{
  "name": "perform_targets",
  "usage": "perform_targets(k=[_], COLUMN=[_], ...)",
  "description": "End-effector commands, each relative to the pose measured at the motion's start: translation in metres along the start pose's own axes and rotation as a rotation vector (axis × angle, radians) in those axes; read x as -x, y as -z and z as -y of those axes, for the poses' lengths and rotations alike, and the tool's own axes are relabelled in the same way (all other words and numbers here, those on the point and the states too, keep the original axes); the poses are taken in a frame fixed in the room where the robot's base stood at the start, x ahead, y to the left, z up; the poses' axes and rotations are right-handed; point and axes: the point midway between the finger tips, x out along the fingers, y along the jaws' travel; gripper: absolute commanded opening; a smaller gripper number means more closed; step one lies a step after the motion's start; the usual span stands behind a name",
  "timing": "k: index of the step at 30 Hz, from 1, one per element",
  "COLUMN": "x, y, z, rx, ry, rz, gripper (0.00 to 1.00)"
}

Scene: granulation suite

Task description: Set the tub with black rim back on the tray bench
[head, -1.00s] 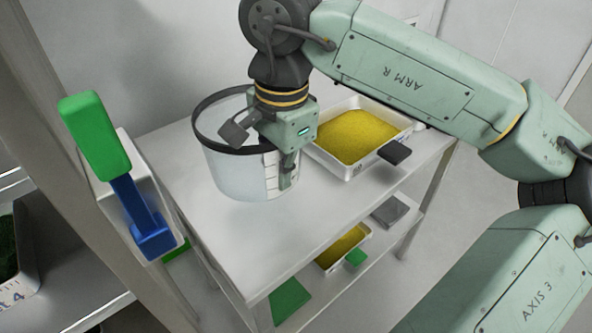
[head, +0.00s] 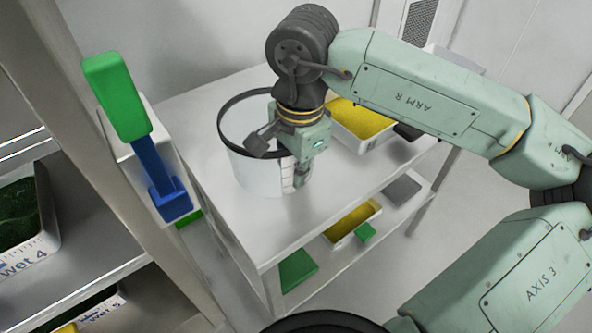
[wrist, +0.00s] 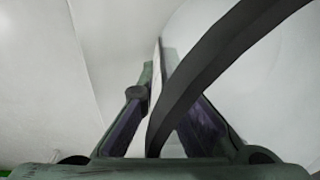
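The tub with black rim (head: 252,170) is a clear, whitish round tub with a graduated scale on its side. It stands upright over the left part of the tray bench's white top (head: 240,225); I cannot tell whether its base touches. My gripper (head: 300,180) points down at the tub's right front side. In the wrist view the black rim (wrist: 215,60) crosses close in front, and the tub's wall runs edge-on between my two fingers (wrist: 158,85), which are closed on it. The inner finger is hidden in the head view.
A white tray of yellow granules (head: 362,120) stands to the tub's right on the bench. The lower shelf holds another yellow tray (head: 352,222) and a green panel (head: 297,268). Bench top in front is clear.

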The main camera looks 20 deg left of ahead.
Motion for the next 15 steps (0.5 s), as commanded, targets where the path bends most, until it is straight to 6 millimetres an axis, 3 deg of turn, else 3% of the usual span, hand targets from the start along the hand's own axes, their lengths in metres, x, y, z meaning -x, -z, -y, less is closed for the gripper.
perform_targets(k=[8, 15], x=[0.0006, 0.0007], y=[-0.0001, 0.0000], z=[0.0001, 0.0001], rx=[0.000, 0.000], ry=[0.000, 0.000], rz=[0.000, 0.000], gripper=[0.24, 0.25])
